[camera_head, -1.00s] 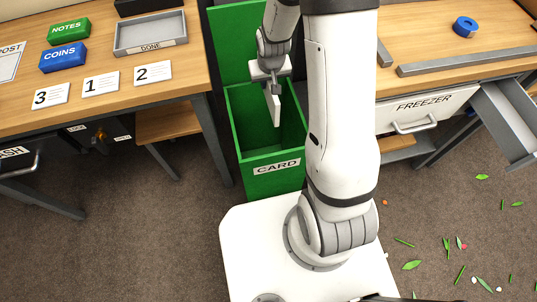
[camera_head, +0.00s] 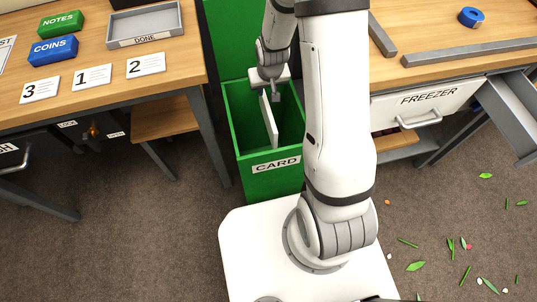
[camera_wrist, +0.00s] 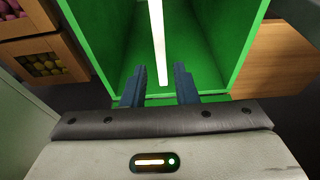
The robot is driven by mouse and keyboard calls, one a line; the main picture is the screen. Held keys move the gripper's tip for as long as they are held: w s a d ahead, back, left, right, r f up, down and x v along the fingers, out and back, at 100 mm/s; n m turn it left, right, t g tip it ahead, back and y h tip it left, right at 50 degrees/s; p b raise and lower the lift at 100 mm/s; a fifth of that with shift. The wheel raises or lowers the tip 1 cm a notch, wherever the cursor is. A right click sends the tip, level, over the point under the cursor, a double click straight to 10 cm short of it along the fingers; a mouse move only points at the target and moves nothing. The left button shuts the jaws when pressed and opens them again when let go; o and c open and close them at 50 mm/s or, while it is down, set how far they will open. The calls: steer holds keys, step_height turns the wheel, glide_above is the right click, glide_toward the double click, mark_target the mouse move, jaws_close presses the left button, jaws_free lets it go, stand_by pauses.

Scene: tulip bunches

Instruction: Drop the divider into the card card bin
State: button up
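The divider (camera_head: 268,122) is a thin white panel. It is inside the open green bin labelled CARD (camera_head: 243,128), tilted slightly, below my gripper (camera_head: 272,92). The wrist view shows the divider (camera_wrist: 157,40) edge-on as a narrow white strip inside the bin (camera_wrist: 110,50). In that view my gripper (camera_wrist: 160,85) has its two dark fingers spread, with a gap on each side of the strip. My gripper is open over the bin mouth. Whether the divider rests on the bin floor is hard to tell.
The left desk (camera_head: 110,85) carries a grey DONE tray (camera_head: 146,40), COINS (camera_head: 53,50) and NOTES boxes and number cards. The right desk has a FREEZER drawer (camera_head: 425,105) and a blue tape roll (camera_head: 471,16). Leaves and petals litter the floor at right.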

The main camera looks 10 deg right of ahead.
steer(key=shift+o, duration=1.3)
steer(key=shift+r, duration=0.1)
steer(key=p+v, duration=0.1)
steer(key=v, duration=0.6)
steer(key=shift+r, duration=0.3)
steer(key=shift+s, duration=0.1)
